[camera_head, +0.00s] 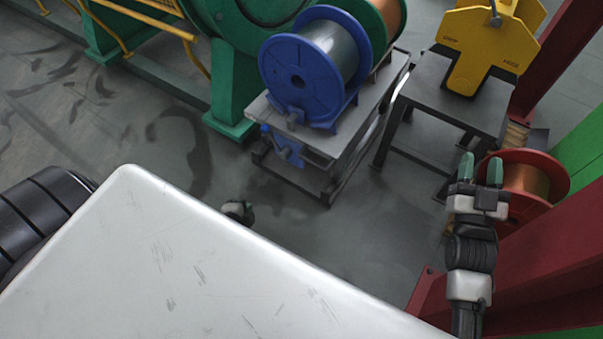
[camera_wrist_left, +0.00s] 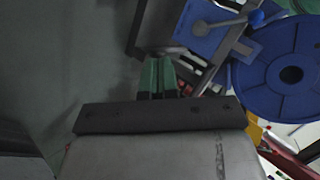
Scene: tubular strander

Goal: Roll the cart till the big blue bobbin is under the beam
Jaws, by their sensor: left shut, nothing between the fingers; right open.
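The big blue bobbin (camera_head: 312,65), wound with grey wire, stands on a low grey cart (camera_head: 345,150). It also shows at the right of the left wrist view (camera_wrist_left: 285,75), with the cart's blue bracket and a ball-ended lever (camera_wrist_left: 228,20). My left gripper (camera_head: 238,210) is mostly hidden behind a white panel, on the near side of the cart; in the wrist view its fingers (camera_wrist_left: 160,78) are shut and empty. My right gripper (camera_head: 480,170) is open and empty before a copper bobbin. A yellow beam-like piece (camera_head: 485,48) stands right of the cart, not over the blue bobbin.
A dark stand (camera_head: 455,100) is close right of the cart. A copper-wound red bobbin (camera_head: 527,185) and red steelwork (camera_head: 530,260) are at the right. A green machine (camera_head: 235,95) and yellow rail (camera_head: 155,20) are behind. The floor (camera_head: 180,140) left of the cart is clear.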

